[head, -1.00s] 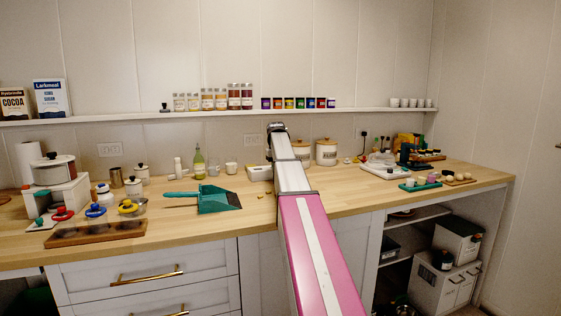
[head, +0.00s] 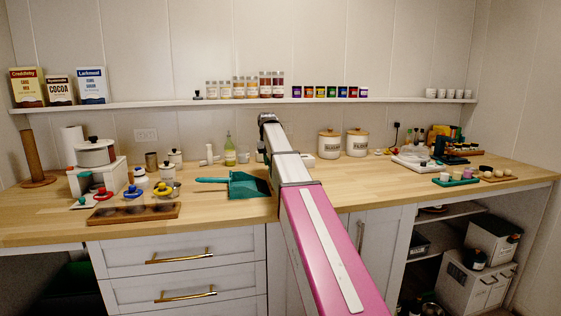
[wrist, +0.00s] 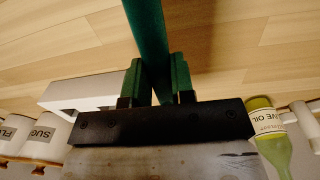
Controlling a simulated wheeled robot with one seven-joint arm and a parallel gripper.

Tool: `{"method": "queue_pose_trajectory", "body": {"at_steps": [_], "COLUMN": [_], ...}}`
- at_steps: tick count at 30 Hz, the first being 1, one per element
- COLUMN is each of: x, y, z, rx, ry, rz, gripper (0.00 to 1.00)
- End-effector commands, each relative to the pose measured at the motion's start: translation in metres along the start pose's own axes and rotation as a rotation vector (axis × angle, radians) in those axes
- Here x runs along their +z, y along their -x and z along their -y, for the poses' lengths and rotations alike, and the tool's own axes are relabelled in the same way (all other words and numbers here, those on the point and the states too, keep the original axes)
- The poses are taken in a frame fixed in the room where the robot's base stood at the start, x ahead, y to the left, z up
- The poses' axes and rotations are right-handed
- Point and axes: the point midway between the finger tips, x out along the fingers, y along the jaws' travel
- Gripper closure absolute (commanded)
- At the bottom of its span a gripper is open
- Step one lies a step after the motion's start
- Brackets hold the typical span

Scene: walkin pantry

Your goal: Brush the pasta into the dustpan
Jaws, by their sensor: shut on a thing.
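A teal dustpan (head: 248,186) lies on the wooden counter left of my arm, its handle (head: 212,180) pointing left. Its right end lies close against my arm in the picture. My gripper (wrist: 156,66) is shut on a dark green handle (wrist: 148,30), which I take to be the brush's. The handle runs out of the top of the wrist view, so the brush head is not seen. In the head view my arm hides the gripper's fingers and the brush. No pasta can be made out in either view now.
An olive oil bottle (head: 229,150) and two white canisters (head: 329,144) stand at the back. A brown wooden tray (head: 135,213) lies front left. The counter (head: 370,187) right of my arm is clear as far as the green tray (head: 456,181).

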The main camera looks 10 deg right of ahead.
Motion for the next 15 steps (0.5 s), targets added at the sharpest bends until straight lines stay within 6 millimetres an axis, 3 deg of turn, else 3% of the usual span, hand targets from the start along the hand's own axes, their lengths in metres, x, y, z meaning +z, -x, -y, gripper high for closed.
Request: {"method": "queue_pose_trajectory", "body": {"at_steps": [15], "x": [-0.001], "y": [0.010], "z": [0.090], "rx": [-0.001], "ry": [0.001], "rz": [-0.001], "gripper": [1.00]}}
